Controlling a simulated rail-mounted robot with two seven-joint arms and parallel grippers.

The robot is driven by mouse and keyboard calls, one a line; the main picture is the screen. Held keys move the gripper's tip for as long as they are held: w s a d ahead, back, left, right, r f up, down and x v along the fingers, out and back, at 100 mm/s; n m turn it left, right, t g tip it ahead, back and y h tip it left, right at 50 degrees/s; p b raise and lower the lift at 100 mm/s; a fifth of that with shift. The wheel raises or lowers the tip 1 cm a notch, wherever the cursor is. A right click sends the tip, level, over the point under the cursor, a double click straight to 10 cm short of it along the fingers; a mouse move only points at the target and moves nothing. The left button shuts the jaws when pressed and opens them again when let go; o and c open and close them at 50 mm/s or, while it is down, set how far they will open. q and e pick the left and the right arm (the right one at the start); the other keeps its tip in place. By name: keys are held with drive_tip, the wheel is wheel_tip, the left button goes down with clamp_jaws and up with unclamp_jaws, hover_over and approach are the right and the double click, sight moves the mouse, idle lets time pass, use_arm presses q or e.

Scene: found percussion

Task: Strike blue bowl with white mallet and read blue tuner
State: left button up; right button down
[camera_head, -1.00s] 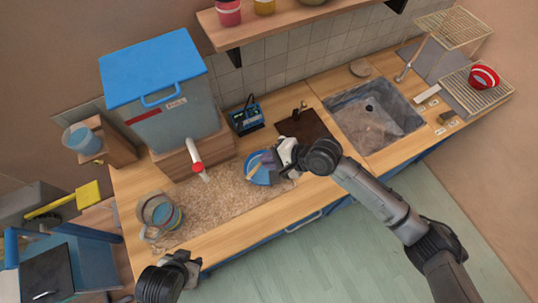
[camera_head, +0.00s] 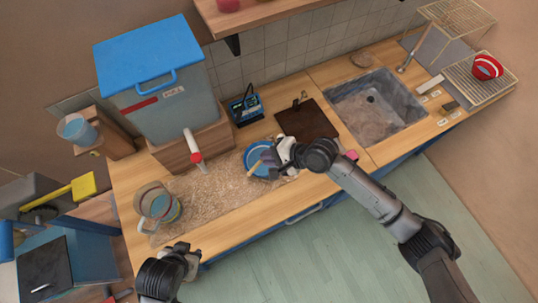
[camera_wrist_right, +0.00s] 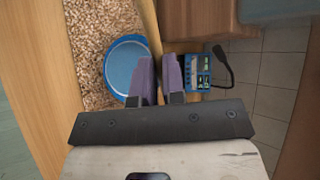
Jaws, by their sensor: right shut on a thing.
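The blue bowl (camera_head: 256,154) sits on the grainy bed in the counter and also shows in the wrist view (camera_wrist_right: 122,68). My right gripper (camera_head: 272,158) is shut on a pale wooden stick (camera_wrist_right: 149,25), seen between its purple fingers (camera_wrist_right: 157,78) in the wrist view. The stick (camera_head: 254,167) slants over the bowl in the head view. No white mallet head can be made out. The blue tuner (camera_head: 245,108) stands behind the bowl; its lit display (camera_wrist_right: 202,70) is too small to read. My left gripper (camera_head: 182,252) is at the front left, its fingertips unclear.
A blue-lidded bin (camera_head: 160,100) with a red-tipped spout (camera_head: 195,155) stands behind the grain. A jar (camera_head: 157,205) stands at left. A dark board (camera_head: 307,120) and sink (camera_head: 372,108) lie to the right. A pink block (camera_head: 352,154) is near my right arm.

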drive_tip(key=shift+m+g+y, duration=0.4)
drive_tip(key=shift+m+g, duration=0.2)
drive_tip(key=f+b, duration=0.1)
drive_tip(key=f, duration=0.1)
drive_tip(key=f+b, duration=0.2)
drive_tip(key=w+f+b, duration=0.1)
drive_tip(key=f, duration=0.1)
drive_tip(key=shift+d+f, duration=0.2)
drive_tip(key=shift+f, duration=0.15)
wheel_tip(320, 180, up, 7)
drive_tip(key=p, duration=0.6)
drive_tip(key=shift+f+p, duration=0.2)
drive_tip(key=shift+p, duration=0.15)
